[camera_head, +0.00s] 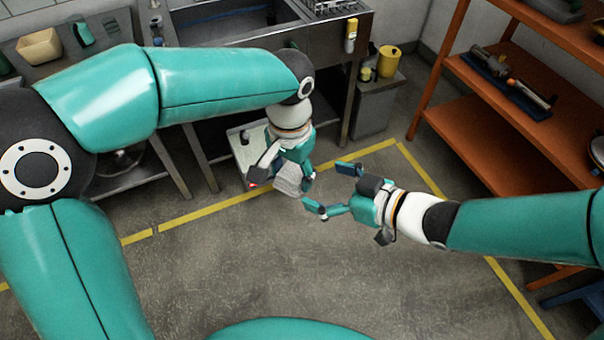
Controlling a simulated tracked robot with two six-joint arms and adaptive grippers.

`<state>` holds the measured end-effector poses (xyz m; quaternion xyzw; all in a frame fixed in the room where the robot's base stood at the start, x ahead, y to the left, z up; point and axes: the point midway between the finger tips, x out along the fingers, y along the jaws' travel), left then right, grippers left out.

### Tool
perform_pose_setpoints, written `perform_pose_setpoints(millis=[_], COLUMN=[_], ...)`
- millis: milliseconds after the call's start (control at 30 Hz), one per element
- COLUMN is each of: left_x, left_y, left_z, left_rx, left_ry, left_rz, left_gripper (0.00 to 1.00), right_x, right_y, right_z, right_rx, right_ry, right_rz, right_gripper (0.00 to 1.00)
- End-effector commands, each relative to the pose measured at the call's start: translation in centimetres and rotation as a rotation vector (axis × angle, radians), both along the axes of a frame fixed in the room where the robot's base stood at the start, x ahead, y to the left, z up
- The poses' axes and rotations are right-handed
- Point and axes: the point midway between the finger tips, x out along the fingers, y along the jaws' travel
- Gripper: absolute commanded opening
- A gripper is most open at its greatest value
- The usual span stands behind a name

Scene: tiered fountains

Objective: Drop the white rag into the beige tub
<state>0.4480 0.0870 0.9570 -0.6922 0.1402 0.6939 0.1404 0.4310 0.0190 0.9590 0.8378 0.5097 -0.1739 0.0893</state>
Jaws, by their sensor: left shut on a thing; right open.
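The white rag (289,180) hangs between the fingers of my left gripper (279,184), near the middle of the view. My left gripper is shut on it, and the fingers and wrist hide part of the rag. The beige tub (40,48) stands on the steel counter at the upper left, well away from my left gripper. My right gripper (329,188) is open and empty, just right of the rag, with its fingers pointing left. I see no contact between it and the rag.
A steel sink counter (335,25) runs along the back, with a green item (84,33) right of the tub. A yellow pot (389,60) stands on a grey cabinet. Orange shelves (500,113) with tools stand at right. The floor in front (300,260) is clear.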

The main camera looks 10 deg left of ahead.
Motion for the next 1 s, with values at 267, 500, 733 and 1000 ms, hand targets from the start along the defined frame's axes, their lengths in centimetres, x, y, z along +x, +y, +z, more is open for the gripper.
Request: perform_pose_setpoints(millis=[267, 500, 733, 1000], left_x=[0.0, 0.0, 0.0, 0.0], left_y=[0.0, 0.0, 0.0, 0.0], left_z=[0.0, 0.0, 0.0, 0.0], left_rx=[0.0, 0.0, 0.0, 0.0], left_ry=[0.0, 0.0, 0.0, 0.001], left_rz=[0.0, 0.0, 0.0, 0.0], left_gripper=[0.12, 0.12, 0.12, 0.12], right_x=[2.0, 3.0, 3.1, 3.1], right_y=[4.2, 5.9, 6.1, 6.1], right_z=[-2.0, -2.8, -2.9, -2.9], right_rx=[-0.001, 0.0, 0.0, 0.0], right_ry=[0.003, 0.0, 0.001, 0.0], right_rz=[0.002, 0.0, 0.0, -0.001], right_gripper=[0.96, 0.96, 0.96, 0.69])
